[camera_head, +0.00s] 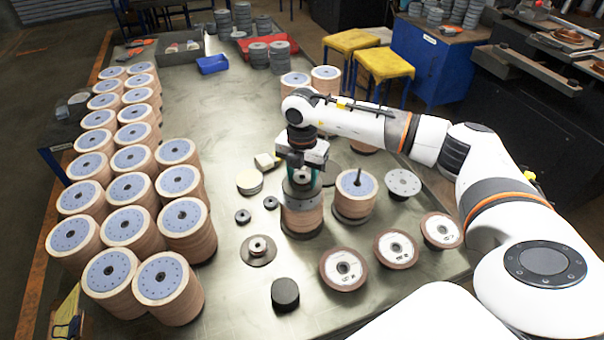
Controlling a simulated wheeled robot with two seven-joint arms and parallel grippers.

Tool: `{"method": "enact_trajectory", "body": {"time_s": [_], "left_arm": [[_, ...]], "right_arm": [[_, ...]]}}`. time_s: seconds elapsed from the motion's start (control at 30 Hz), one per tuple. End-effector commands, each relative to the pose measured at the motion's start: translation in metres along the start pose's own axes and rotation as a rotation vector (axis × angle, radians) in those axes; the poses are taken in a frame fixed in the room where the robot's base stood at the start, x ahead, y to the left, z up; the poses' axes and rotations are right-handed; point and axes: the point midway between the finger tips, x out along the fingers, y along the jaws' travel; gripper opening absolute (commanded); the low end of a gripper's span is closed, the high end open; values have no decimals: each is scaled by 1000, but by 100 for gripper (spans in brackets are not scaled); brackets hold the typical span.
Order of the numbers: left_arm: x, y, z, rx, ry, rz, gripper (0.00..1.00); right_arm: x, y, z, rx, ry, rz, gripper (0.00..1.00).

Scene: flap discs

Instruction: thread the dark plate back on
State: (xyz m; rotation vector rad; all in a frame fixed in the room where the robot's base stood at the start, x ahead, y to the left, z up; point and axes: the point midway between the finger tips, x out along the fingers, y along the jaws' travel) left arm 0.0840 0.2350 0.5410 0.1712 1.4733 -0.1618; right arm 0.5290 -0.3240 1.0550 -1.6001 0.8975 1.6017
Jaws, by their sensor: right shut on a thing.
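My right gripper (302,177) points down over a stack of brown flap discs (302,218) near the table's middle. Its fingers are shut on a dark grey plate (301,193) at the top of that stack. The gripper hides part of the plate, and I cannot tell whether the plate is seated on the stack or just above it. Beside it on the right is another disc stack (354,192) with a blue-grey label and a thin dark post standing up from its centre. My left gripper is not in view.
Many tall disc stacks (130,223) fill the table's left side. A black cylinder (285,293), a flanged metal piece (258,250), small dark rings (243,216) and several brown discs (343,269) lie in front. A perforated grey disc (403,183) lies at right.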

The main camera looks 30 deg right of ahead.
Motion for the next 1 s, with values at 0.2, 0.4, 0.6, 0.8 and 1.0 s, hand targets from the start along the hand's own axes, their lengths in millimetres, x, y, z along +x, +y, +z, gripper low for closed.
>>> {"method": "enact_trajectory", "body": {"time_s": [0.2,0.4,0.6,0.8,1.0], "left_arm": [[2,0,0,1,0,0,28],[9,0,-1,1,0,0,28],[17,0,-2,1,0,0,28],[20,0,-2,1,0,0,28],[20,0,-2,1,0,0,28]], "right_arm": [[2,0,0,0,0,-2,10],[11,0,0,0,0,-1,10],[22,-1,-1,0,0,-1,10],[26,-1,-1,0,0,-2,10],[26,-1,-1,0,0,-2,10]]}}
